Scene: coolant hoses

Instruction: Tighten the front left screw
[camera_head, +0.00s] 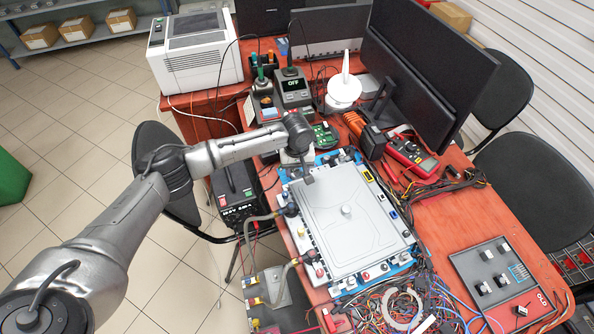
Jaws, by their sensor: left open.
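Small fittings line the unit's edges; no separate front left screw can be made out at this size. My left arm reaches in from the left. My left gripper (305,173) is open, pointing down over the far left corner of the cover; it hides that corner, and whether it touches anything cannot be told. Two grey hoses (262,218) meet the unit's left side. My right gripper is not in view.
Tangled wires and a tape roll (402,307) lie at the unit's near edge. A grey tray (492,272) sits at right. A red multimeter (411,157), a soldering station (291,90) and monitors (430,70) stand behind. A black power supply (238,198) stands left of the unit.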

